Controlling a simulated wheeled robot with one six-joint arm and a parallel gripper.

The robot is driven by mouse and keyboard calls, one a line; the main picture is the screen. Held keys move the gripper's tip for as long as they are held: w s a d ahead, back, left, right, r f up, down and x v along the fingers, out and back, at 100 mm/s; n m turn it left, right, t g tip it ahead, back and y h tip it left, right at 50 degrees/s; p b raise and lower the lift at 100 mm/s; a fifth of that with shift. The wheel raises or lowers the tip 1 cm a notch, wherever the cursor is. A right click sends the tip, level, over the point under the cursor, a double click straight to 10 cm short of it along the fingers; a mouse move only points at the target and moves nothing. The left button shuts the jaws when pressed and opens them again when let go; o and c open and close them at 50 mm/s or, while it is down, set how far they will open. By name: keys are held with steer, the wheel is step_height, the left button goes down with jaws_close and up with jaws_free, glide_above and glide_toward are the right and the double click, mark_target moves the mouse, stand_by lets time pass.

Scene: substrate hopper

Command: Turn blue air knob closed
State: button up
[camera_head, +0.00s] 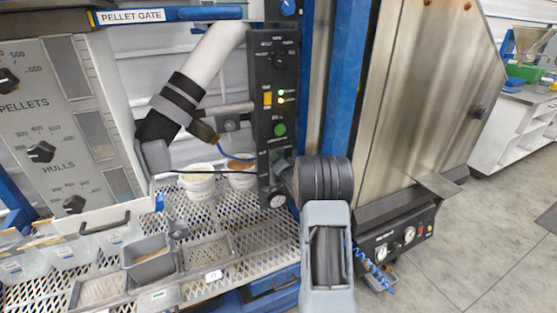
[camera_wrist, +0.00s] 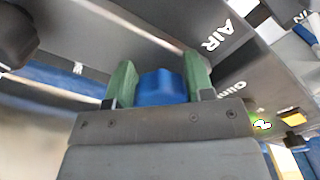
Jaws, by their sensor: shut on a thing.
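The blue air knob (camera_wrist: 161,87) sits between the two green fingers of my gripper (camera_wrist: 157,72) in the wrist view. Both fingers are shut on it, one at each side. A white "AIR" label shows on the dark panel just beyond the knob. I cannot tell the knob's turn angle.
Another blue knob (camera_head: 289,7) is at the panel's top. White buckets (camera_head: 198,187) stand on the mesh shelf to the left. Open floor (camera_head: 440,240) lies at right.

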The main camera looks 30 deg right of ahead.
steer(key=m+p, duration=0.2)
steer(key=m, duration=0.4)
steer(key=shift+a+r, duration=0.1)
steer(key=shift+r, duration=0.05)
steer(key=shift+m, duration=0.3)
stand_by(0.4)
steer(key=o, duration=0.9)
steer(key=shift+o, duration=0.2)
steer(key=s+a, duration=0.1)
steer(key=s, duration=1.2)
steer(key=shift+s+a, duration=0.35)
